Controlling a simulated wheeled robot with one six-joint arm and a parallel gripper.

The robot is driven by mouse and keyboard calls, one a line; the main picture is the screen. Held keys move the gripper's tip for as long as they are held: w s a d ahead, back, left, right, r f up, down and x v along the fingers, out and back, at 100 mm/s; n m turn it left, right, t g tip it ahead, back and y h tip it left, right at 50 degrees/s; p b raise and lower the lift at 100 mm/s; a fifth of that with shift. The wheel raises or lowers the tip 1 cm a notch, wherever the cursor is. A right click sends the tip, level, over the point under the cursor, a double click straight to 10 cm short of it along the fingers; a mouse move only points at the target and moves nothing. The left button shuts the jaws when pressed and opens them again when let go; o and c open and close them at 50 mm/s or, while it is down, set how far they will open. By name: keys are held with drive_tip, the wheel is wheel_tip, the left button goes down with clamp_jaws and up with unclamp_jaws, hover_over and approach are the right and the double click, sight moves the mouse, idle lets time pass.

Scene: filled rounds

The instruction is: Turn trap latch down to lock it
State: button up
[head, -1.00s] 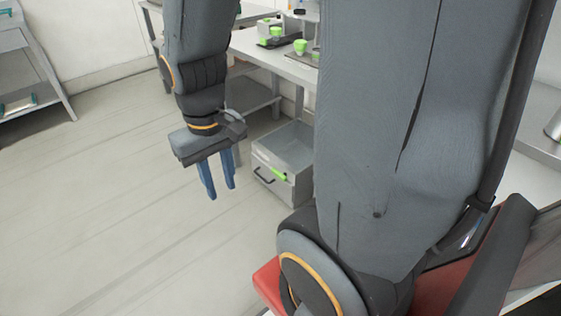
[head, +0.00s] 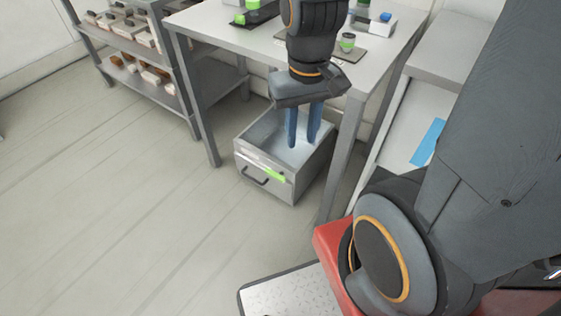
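A grey metal box (head: 243,160) with an open top stands on the floor under the table. A black handle (head: 255,177) is on its front face. In the picture the fingers overlap the box's open top, right of and above the green bar. I cannot tell their height over the box.
A grey table (head: 240,35) stands over the back of the box, with green-topped items on it. Its legs (head: 207,125) flank the box. A shelf rack (head: 150,62) with several small items stands at the left. A tread plate (head: 290,292) lies in front. The floor at left is clear.

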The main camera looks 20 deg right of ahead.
drive_tip(key=w+f+t+b, duration=0.1)
drive_tip(key=w+f+b, duration=0.4)
drive_tip(key=f+b, duration=0.4)
drive_tip(key=w+f+b, duration=0.5)
drive_tip(key=f+b, duration=0.4)
drive_tip(key=f, duration=0.1)
drive_tip(key=w+f+t+b, duration=0.1)
drive_tip(key=w+f+b, duration=0.4)
drive_tip(key=f+b, duration=0.4)
drive_tip(key=n+g+b, duration=0.2)
drive_tip(key=n+b, duration=0.2)
drive_tip(key=n, duration=0.3)
hover_over(269, 170)
wheel_tip(269, 170, down, 22)
drive_tip(key=shift+r, duration=0.1)
wheel_tip(269, 170, down, 8)
drive_tip(key=b, duration=0.3)
drive_tip(key=shift+r, duration=0.1)
clamp_jaws()
